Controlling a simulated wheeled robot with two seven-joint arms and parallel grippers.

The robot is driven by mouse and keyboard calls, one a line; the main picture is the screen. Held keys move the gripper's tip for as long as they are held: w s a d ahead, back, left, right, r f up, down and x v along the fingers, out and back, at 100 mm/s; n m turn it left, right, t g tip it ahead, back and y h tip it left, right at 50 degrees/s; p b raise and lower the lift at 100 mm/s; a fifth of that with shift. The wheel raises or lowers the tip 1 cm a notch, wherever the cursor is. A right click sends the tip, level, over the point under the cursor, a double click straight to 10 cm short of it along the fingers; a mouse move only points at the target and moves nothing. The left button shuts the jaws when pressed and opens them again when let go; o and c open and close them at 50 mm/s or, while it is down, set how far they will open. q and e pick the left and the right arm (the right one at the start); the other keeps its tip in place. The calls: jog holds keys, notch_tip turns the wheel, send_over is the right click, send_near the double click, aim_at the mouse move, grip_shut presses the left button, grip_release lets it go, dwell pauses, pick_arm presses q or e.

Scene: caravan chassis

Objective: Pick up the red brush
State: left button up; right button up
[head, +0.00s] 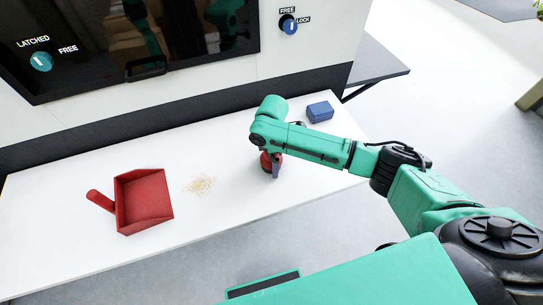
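The red brush (265,162) is on the white surface (235,225) right of centre, mostly hidden behind my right gripper (275,170). My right arm reaches in from the right, and its gripper points down at the brush. A dark finger shows in front of the red; whether the fingers are closed on the brush or only around it cannot be told. Whether the brush touches the surface is also unclear. My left gripper is not in view.
A red dustpan (145,203) lies at the left with its handle pointing left. Tan crumbs (201,185) lie between dustpan and brush. A small blue box (320,111) sits behind my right arm. The caravan wall, with a dark window (200,35) and knobs, stands behind.

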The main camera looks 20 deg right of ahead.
jog(key=shift+c, duration=0.6)
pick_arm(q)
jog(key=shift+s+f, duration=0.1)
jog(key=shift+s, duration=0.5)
pick_arm(e)
jog(key=c, duration=1.1)
notch_tip(320, 180, up, 15)
jog(key=b, duration=0.3)
pick_arm(q)
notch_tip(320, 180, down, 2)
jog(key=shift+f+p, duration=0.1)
jog(key=shift+p, duration=0.3)
pick_arm(e)
notch_tip(320, 180, up, 5)
jog(key=shift+r, duration=0.1)
